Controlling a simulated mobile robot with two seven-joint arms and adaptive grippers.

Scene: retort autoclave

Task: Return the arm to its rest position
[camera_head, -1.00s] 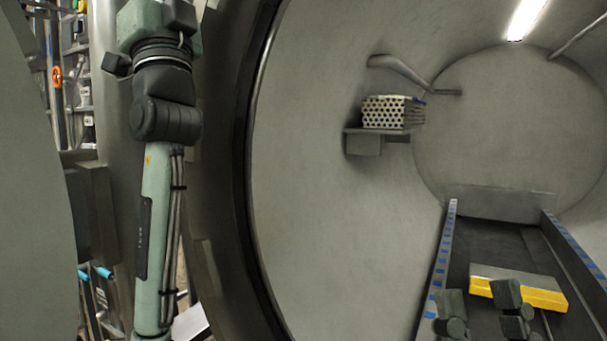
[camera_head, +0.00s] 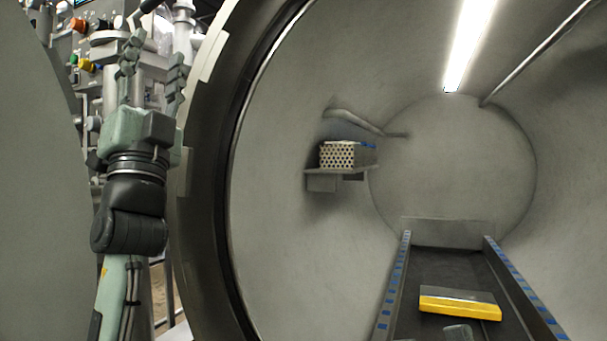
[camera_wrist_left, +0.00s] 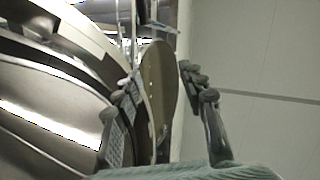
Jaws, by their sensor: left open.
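My left arm rises at the left of the head view, outside the round chamber opening. My left gripper (camera_head: 153,75) points upward with its two fingers spread and nothing between them. It shows in front of the control fittings beside the chamber rim. In the left wrist view the same gripper (camera_wrist_left: 158,85) is open, with bare fingers on either side. At the bottom of the head view a small dark grey piece (camera_head: 458,332) shows at the edge. I cannot tell whether it belongs to my right arm.
The round chamber rim (camera_head: 205,200) stands right of my left arm; a grey door-like panel (camera_head: 30,180) is on the left. Inside the chamber, a perforated box (camera_head: 338,156) sits on a wall shelf (camera_head: 322,184). A yellow-edged block (camera_head: 458,307) lies on the dark track (camera_head: 445,268).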

